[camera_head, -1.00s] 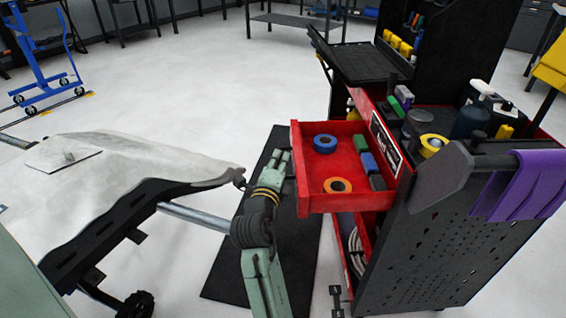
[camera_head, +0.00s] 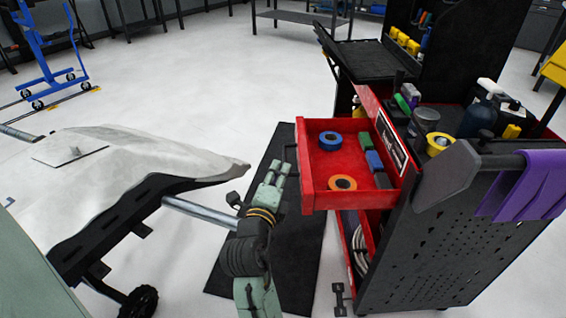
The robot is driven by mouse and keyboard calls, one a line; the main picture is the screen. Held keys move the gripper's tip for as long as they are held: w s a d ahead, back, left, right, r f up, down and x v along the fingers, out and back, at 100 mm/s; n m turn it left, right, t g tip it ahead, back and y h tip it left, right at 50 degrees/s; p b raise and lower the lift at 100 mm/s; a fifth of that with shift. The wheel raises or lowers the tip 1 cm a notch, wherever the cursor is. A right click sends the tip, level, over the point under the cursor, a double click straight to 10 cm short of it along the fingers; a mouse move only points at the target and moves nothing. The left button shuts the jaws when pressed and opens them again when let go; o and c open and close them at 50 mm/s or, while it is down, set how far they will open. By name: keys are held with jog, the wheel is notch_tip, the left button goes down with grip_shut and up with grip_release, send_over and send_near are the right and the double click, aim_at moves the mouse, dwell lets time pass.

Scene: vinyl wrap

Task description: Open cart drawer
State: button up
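The red cart drawer (camera_head: 357,197) is pulled out to the left of the cart (camera_head: 430,245). Its inside shows blue and orange tape rolls and small green, blue and dark blocks. A thin dark handle (camera_head: 291,147) shows at the drawer's left front. My gripper (camera_head: 281,168) is at the end of my pale green arm, just left of the drawer front. A small gap shows between it and the red front panel. Its fingers are too small and turned away to tell whether they are open, or whether they touch the handle.
A grey panel (camera_head: 145,152) on a dark wheeled stand is close to my arm on the left. A black mat (camera_head: 295,250) lies below; open floor extends behind.

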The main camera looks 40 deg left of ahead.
jog(key=v, duration=0.5)
jog(key=shift+c, duration=0.2)
